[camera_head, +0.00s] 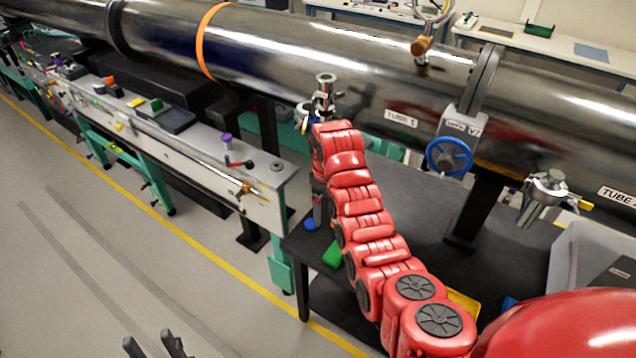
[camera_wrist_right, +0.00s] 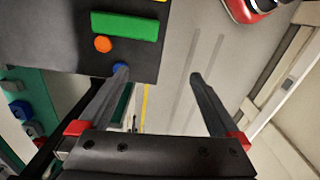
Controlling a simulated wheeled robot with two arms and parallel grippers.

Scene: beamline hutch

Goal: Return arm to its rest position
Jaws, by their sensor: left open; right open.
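My right arm (camera_head: 365,225) is red and reaches up from the lower right of the head view, with its far end bent down beside the steel tube's valve fitting. My right gripper (camera_wrist_right: 158,75) is open and empty in the wrist view. Its left fingertip overlaps a small blue round piece (camera_wrist_right: 120,67) at the dark table's edge; I cannot tell whether they touch. In the head view that gripper is mostly hidden by the arm. My left gripper (camera_head: 156,345) shows only dark fingers over the floor at the bottom left, open and apparently empty.
The steel tube (camera_head: 290,50) crosses behind the arm, with a blue handwheel (camera_head: 449,157) on its right. The dark table (camera_head: 425,195) holds a green block (camera_head: 334,254) and a grey bin (camera_head: 565,255). A cluttered bench (camera_head: 200,145) stands left. The floor (camera_head: 90,250) is open.

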